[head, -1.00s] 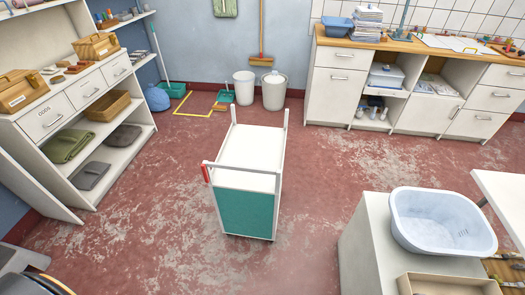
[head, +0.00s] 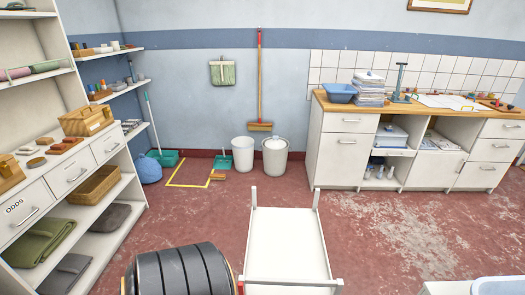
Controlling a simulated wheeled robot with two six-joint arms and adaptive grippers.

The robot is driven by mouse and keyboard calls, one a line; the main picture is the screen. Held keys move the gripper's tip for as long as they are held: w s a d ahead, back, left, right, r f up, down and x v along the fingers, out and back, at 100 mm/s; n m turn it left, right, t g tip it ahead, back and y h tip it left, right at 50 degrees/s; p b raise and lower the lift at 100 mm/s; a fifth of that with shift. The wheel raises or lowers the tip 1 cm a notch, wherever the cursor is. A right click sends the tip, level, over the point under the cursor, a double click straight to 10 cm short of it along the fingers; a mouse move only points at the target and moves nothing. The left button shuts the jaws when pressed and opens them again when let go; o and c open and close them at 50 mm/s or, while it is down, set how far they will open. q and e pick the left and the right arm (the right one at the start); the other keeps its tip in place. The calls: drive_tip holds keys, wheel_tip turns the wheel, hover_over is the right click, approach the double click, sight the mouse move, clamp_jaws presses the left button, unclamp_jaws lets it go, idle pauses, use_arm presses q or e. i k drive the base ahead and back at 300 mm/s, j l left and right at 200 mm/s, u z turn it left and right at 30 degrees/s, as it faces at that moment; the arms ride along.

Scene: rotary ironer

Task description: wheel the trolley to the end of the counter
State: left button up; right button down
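The white trolley (head: 287,245) stands low in the middle of the head view, its bare top showing and its near end cut off by the bottom edge. Two upright posts rise at its far corners. A small red part of its near rail shows at the lower left corner. The counter (head: 340,160), white with a wooden top, stands against the back wall to the right. Its left end is beyond the trolley and slightly right of it. Neither gripper is in view, so any hold on the trolley is hidden.
Two white bins (head: 275,157) stand left of the counter's end. A yellow floor outline (head: 188,186) lies further left, with a green dustpan (head: 166,158) and a blue bag (head: 148,169) near it. Shelving (head: 128,215) lines the left. Red floor is clear between trolley and bins.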

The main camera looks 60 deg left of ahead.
sight(287, 254)
drive_tip(key=k+j, duration=0.1)
drive_tip(key=j, duration=0.3)
drive_tip(key=k+j+z, duration=0.1)
drive_tip(key=j, duration=0.35)
drive_tip(key=k+j, duration=0.2)
drive_tip(key=j, duration=0.2)
drive_tip(key=k+j+z, duration=0.1)
drive_tip(key=j, duration=0.3)
drive_tip(key=k+j, duration=0.15)
drive_tip(key=j, duration=0.25)
drive_tip(key=k+j+z, duration=0.1)
drive_tip(key=j, duration=0.3)
drive_tip(key=k+j, duration=0.2)
drive_tip(key=j, duration=0.15)
drive_tip(key=k+j+z, duration=0.1)
drive_tip(key=j, duration=0.3)
drive_tip(key=k, duration=0.1)
